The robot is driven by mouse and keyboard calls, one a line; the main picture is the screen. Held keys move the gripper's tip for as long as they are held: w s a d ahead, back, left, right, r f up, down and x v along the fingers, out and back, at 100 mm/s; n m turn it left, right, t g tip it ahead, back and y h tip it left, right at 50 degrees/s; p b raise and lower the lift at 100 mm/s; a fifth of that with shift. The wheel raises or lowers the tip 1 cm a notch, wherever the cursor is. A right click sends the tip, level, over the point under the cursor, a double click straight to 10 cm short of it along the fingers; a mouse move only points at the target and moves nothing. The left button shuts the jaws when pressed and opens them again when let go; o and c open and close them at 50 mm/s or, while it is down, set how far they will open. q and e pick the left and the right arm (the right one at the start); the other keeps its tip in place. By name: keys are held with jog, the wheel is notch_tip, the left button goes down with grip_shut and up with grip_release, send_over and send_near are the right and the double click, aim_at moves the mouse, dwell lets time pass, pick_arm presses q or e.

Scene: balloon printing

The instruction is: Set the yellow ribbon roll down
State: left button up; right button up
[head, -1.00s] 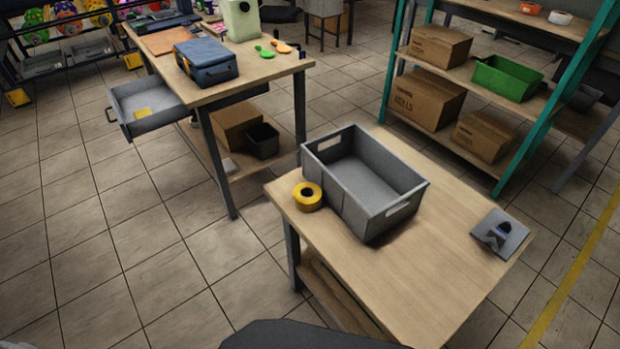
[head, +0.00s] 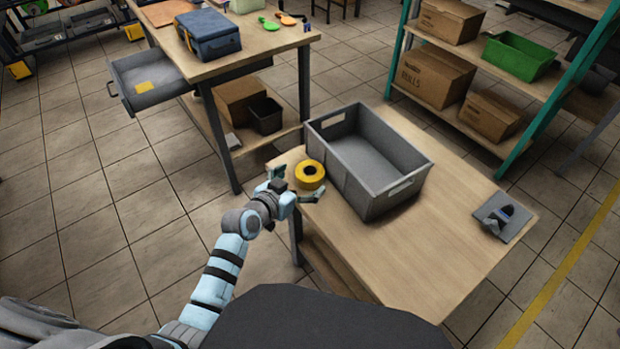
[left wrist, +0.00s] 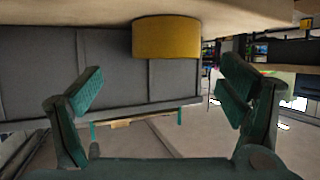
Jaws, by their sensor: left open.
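The yellow ribbon roll (head: 310,182) lies flat on the near table's left corner, beside the grey crate (head: 366,190). My left gripper (head: 297,186) is open at that corner, its fingers pointing at the roll. In the left wrist view, which is upside down, the roll (left wrist: 166,38) shows ahead of the open fingers (left wrist: 163,82), centred between them, with the grey crate wall (left wrist: 105,65) behind it. Nothing is held, and I see no finger touching the roll. My right gripper is not in view.
The near table (head: 430,250) is clear in front of the crate, with a small grey device (head: 503,220) at its right. A workbench (head: 265,45) with a blue case (head: 208,36) and an open drawer (head: 150,85) stands behind. A shelf rack (head: 525,130) is at back right.

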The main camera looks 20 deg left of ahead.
aim_at(305, 176)
pick_arm(q)
jog(key=x, duration=0.1)
jog(key=b+x, duration=0.1)
jog(key=x, duration=0.1)
jog(key=b+x, duration=0.1)
jog(key=shift+w+a+f, duration=0.25)
jog(key=shift+a+f, duration=0.05)
jog(key=shift+f, duration=0.15)
jog(key=shift+w+d+f, duration=0.1)
jog(key=shift+w, duration=0.35)
jog(key=shift+s, duration=0.1)
jog(key=shift+c, duration=1.1)
jog(key=c, duration=1.2)
